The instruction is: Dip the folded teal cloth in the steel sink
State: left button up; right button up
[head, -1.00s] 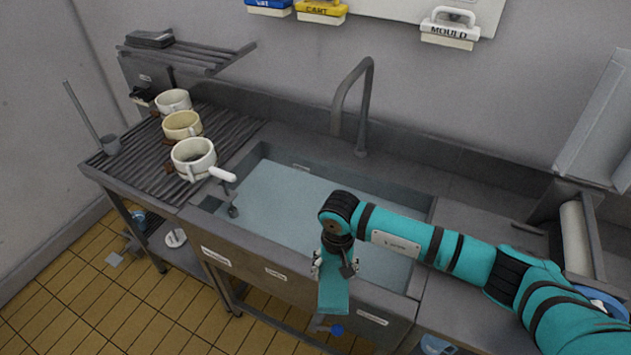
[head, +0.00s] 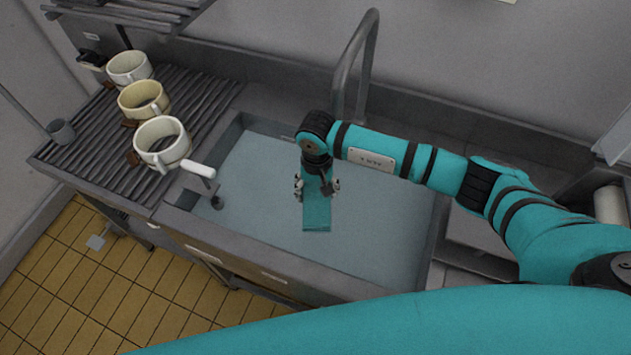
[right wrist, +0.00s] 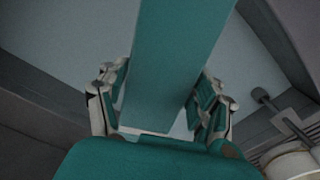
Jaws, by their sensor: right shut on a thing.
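The folded teal cloth (head: 317,213) hangs as a flat strip from my right gripper (head: 316,187), which is shut on it. The gripper is over the water of the steel sink (head: 385,262). The cloth's lower end looks darker, as if under the water surface, but the exact depth is hard to tell. In the right wrist view the cloth (right wrist: 172,65) runs between the two fingers of the gripper (right wrist: 160,105). My left gripper is not in view.
A curved faucet (head: 362,60) rises behind the sink. Open water lies around the cloth.

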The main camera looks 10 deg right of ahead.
jog(key=f, duration=0.1)
jog(key=f+b, duration=0.1)
jog(key=shift+w+f, duration=0.3)
jog(key=shift+f, duration=0.05)
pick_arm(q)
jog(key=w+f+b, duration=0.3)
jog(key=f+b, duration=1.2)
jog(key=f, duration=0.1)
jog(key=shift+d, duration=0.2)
pick_arm(e)
notch_tip(320, 180, down, 15)
jog(key=shift+w, duration=0.15)
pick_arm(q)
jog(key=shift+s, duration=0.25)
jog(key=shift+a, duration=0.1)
pick_arm(e)
jog(key=shift+d, duration=0.2)
jog(key=shift+s+d, duration=0.3)
jog(key=shift+s, duration=0.05)
